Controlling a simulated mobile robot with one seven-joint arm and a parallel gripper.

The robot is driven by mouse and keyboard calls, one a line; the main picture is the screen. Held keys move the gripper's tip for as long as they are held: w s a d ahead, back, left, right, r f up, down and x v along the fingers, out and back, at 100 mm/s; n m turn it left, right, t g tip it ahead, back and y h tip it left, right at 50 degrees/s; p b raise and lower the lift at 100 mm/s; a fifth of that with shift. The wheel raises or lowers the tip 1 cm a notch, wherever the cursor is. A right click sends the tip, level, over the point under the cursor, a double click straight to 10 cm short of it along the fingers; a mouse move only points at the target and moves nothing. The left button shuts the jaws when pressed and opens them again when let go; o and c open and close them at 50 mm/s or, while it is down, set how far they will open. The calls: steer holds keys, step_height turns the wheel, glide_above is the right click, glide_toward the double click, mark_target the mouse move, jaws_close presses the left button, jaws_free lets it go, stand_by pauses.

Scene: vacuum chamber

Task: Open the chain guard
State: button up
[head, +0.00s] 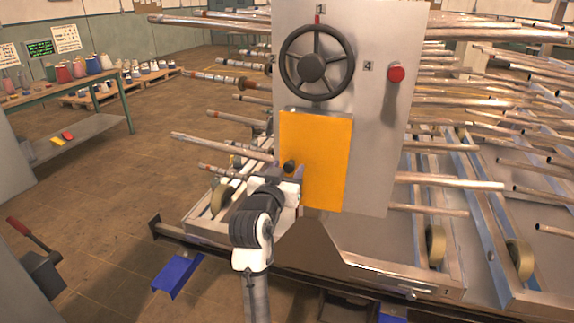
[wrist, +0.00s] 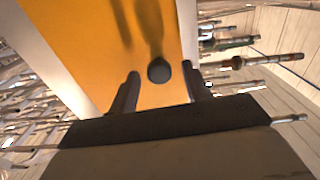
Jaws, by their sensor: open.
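The chain guard (head: 325,165) is a flat orange panel on the front of a grey upright machine housing, and it looks closed against it. Its black knob (head: 289,166) is near the panel's left edge. In the wrist view the orange guard (wrist: 95,45) fills the upper middle, and the knob (wrist: 158,70) shows between the fingers. My gripper (head: 290,183) is at the knob, partly hidden by my wrist. In the wrist view my gripper (wrist: 162,88) is open, one finger on each side of the knob. I cannot tell whether either finger touches it.
A black handwheel (head: 316,62) and a red button (head: 396,73) are above the guard. Copper-coloured rods (head: 450,181) stick out on both sides of the housing. A workbench with spools (head: 79,69) stands at the left. Open brown floor lies left of the machine.

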steer(key=shift+w+d, duration=0.15)
steer(key=shift+w, duration=0.2)
steer(key=shift+c, duration=0.5)
jaws_close()
